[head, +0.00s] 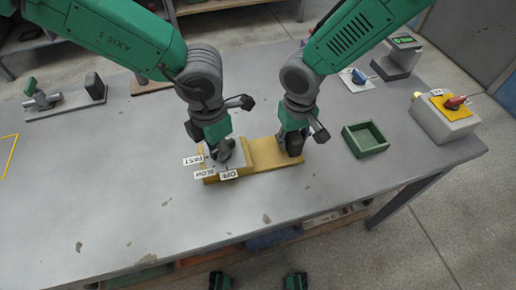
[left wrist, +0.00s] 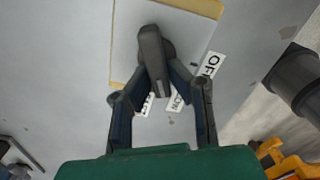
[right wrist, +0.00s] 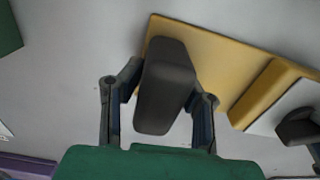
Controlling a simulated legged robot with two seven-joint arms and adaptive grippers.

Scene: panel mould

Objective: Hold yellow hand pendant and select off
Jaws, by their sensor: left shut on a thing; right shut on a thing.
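The yellow hand pendant (head: 272,160) lies flat on the grey table. At its left end is a pale plate with a dark selector knob (left wrist: 153,45) and white labels FAST (head: 193,160), SLOW (head: 204,174) and OFF (head: 229,175). My left gripper (head: 222,152) is over this end, shut on the knob. In the left wrist view the knob's long end points down between the fingers, not at the OFF label (left wrist: 211,64). My right gripper (head: 293,143) is shut on the dark grip block (right wrist: 165,85) at the pendant's right end.
An open green tray (head: 365,140) stands right of the pendant. Further right are a grey box with a yellow top and red knob (head: 446,118), and a small plate with a blue knob (head: 358,80). A grey fixture (head: 65,101) stands at the left. The front table is clear.

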